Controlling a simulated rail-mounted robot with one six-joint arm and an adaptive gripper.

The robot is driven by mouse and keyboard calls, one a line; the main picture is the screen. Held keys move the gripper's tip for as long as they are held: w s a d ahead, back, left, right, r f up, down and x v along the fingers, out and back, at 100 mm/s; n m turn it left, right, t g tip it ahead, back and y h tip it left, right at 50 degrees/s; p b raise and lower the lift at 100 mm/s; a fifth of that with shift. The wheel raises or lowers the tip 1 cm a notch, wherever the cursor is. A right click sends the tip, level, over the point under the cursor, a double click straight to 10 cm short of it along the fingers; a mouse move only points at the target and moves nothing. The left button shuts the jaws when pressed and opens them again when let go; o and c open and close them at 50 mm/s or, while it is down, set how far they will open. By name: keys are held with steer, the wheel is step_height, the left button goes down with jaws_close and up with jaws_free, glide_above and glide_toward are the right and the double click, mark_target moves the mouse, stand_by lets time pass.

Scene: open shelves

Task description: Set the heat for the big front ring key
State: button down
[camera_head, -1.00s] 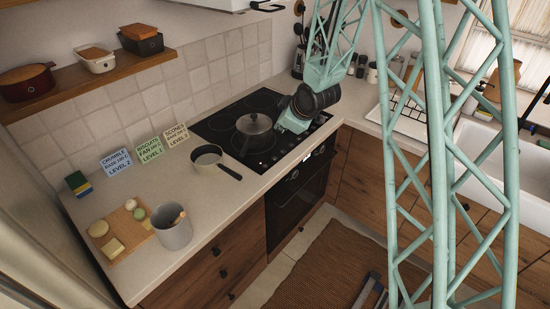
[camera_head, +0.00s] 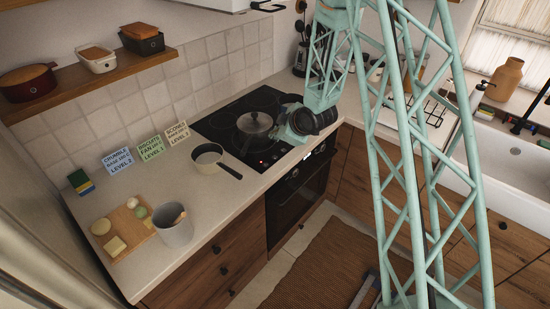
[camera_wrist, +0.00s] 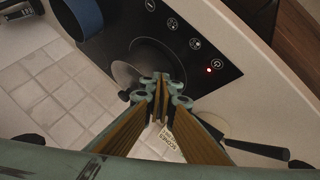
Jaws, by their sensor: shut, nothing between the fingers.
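The black glass hob (camera_head: 207,125) is set in the pale counter, with a red light near its front edge. In the wrist view, a row of touch keys (camera_wrist: 195,43) with white ring icons runs along the hob's edge (camera_wrist: 228,78). A power key (camera_wrist: 216,65) with a lit red dot is at the row's right end. My gripper (camera_wrist: 161,76) is shut and empty, its tips seen over the hob, left of and below the keys. Whether they touch the glass I cannot tell. In the head view my gripper (camera_head: 281,133) is beside the lidded pan.
A lidded pan (camera_head: 256,123) stands on the hob, close to my gripper. A small saucepan (camera_head: 207,154) with a black handle stands on the counter to the left. Cards (camera_head: 151,148) lean against the tiles. An oven (camera_head: 300,190) is below the hob.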

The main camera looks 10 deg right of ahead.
steer(key=shift+f, duration=0.1)
stand_by(0.3)
steer(key=b, duration=0.2)
glide_above(275, 159)
steer(key=shift+w+f, duration=0.15)
steer(key=shift+f, duration=3)
steer(key=shift+f+b, duration=1.05)
steer(key=shift+b, duration=0.15)
steer(key=shift+f+b, duration=0.95)
steer(key=shift+b, duration=0.5)
steer(key=shift+r, duration=0.9)
